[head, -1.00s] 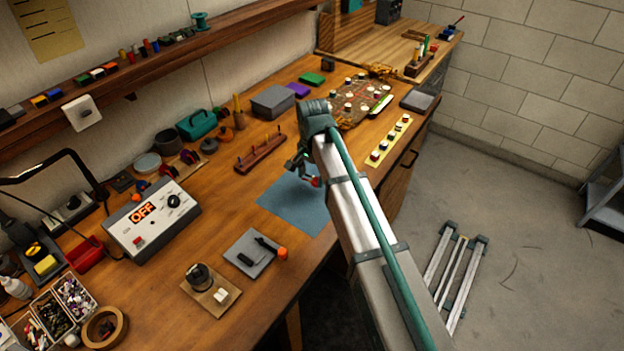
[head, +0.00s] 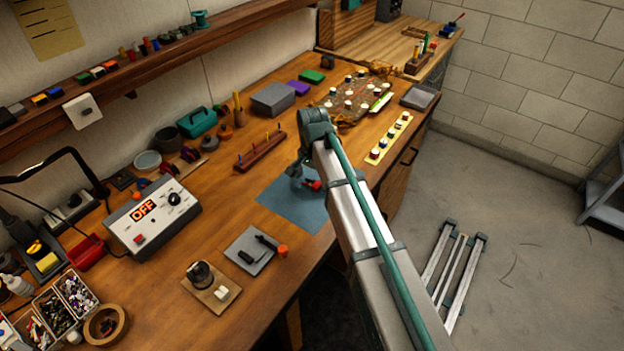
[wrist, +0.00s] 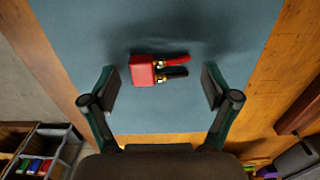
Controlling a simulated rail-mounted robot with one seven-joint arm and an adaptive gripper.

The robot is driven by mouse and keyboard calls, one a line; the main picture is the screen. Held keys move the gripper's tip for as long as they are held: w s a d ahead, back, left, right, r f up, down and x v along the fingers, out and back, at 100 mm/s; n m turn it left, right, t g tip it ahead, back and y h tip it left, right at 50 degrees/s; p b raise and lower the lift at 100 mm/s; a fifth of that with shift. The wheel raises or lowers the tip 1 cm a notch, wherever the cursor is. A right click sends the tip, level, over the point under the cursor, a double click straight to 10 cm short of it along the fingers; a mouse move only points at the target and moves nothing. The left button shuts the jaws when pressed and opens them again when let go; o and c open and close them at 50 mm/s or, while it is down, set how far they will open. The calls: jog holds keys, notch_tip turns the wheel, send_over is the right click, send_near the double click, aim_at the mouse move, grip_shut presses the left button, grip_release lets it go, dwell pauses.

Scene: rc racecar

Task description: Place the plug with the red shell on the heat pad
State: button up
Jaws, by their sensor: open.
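The plug with the red shell (wrist: 143,71) lies on the blue-grey heat pad (wrist: 200,25) in the wrist view, with a red and a black lead pointing right. In the head view the plug (head: 311,184) shows as a small red spot on the heat pad (head: 285,210), partly beside my arm. My gripper (wrist: 161,88) is open, its two fingers apart on either side of the plug, with gaps between fingers and plug. In the head view my gripper (head: 297,172) is over the pad's far part, partly hidden by my arm.
A grey plate with small parts (head: 245,262) lies nearer the front, and a wooden rack with pegs (head: 259,153) stands behind the pad. Bare table lies between the box and pad.

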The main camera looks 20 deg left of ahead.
aim_at(312, 183)
notch_tip(312, 183, up, 12)
jog(key=b, duration=0.2)
jog(key=shift+r+b, duration=0.15)
jog(key=shift+b, duration=0.15)
dwell(0.5)
